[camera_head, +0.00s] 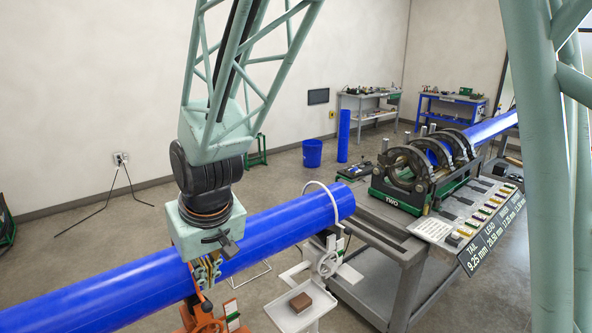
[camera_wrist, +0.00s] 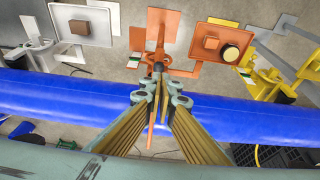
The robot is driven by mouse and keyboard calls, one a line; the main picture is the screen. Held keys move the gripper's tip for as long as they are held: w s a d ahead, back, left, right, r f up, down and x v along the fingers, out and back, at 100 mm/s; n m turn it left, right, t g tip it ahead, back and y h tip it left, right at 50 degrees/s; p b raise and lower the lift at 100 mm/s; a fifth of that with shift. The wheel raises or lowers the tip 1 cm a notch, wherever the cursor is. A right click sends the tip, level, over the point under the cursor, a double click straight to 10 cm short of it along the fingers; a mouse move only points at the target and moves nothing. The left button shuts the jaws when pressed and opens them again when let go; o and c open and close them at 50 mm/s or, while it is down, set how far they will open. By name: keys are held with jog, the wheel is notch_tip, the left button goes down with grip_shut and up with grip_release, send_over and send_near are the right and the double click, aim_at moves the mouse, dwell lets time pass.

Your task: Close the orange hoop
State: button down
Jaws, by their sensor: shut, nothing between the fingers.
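The blue pipe (camera_head: 110,277) runs across the head view, and it crosses the wrist view (camera_wrist: 60,97). An orange stand (camera_head: 203,322) is at the pipe's near side below my gripper. The orange hoop (camera_wrist: 152,128) shows in the wrist view as a thin orange strip crossing over the pipe. My gripper (camera_wrist: 161,92) is shut and empty, pointing down over the pipe. Its fingers lie close beside the hoop; I cannot tell whether they touch. In the head view my gripper (camera_head: 208,273) hides most of the hoop, so its latch end cannot be made out.
A white hoop (camera_head: 333,195) arches over the pipe near its right end, above a white stand with a tray (camera_head: 290,322). A yellow stand (camera_wrist: 290,75) is to the right in the wrist view. The fusion machine (camera_head: 408,165) stands on a grey cart to the right.

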jog(key=shift+s+d+r, duration=0.1)
jog(key=shift+s+r, duration=0.1)
jog(key=shift+r, duration=0.3)
jog(key=shift+w, duration=0.1)
